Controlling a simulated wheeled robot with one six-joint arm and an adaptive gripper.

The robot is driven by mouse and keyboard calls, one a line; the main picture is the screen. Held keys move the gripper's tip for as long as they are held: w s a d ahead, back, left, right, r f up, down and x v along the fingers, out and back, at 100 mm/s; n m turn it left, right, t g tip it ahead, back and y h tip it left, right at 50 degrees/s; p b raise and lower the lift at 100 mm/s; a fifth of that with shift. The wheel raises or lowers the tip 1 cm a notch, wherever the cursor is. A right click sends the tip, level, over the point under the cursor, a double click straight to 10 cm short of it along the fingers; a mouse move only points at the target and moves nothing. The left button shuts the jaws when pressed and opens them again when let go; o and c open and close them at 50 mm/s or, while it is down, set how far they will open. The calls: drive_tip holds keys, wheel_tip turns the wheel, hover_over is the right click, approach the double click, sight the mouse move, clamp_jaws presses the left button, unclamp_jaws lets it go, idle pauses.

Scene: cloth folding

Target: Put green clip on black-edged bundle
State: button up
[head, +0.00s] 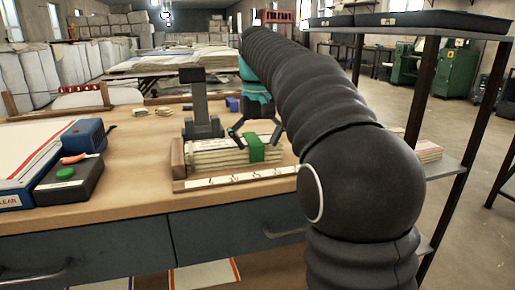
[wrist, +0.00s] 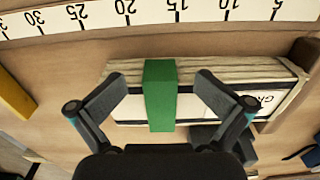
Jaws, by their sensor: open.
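A green clip (head: 265,148) sits as a band across a bundle of pale sheets (head: 210,160) on the wooden bench, right of the bundle's middle in the head view. In the wrist view the clip (wrist: 160,105) crosses the bundle (wrist: 262,75), whose top sheet shows dark lines along its edges and partly hidden lettering. My gripper (head: 255,137) is over the bundle, its fingers spread. In the wrist view my gripper (wrist: 161,82) has one finger on each side of the clip, with gaps between them and it. Finger contact with the bundle cannot be told.
A ruler strip (head: 235,178) runs along the bundle's front. A wooden block (head: 178,158) is at its left end, and a dark upright post (head: 201,105) stands behind. A black box with a green button (head: 68,180) is at left. A metal shelf (head: 440,165) stands right.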

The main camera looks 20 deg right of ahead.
wheel_tip(320, 180, up, 6)
drive_tip(key=s+a+f+t, duration=0.1)
drive_tip(key=s+f+t, duration=0.1)
drive_tip(key=s+f, duration=0.35)
drive_tip(key=s+a+f+t, duration=0.1)
drive_tip(key=s+f, duration=0.1)
drive_tip(key=s, duration=0.6)
drive_tip(key=s+f+t, duration=0.2)
drive_tip(key=s+f, duration=1)
drive_tip(key=f, duration=0.3)
drive_tip(key=shift+s+f+t, duration=0.2)
drive_tip(key=shift+t, duration=0.1)
drive_tip(key=shift+a, duration=0.1)
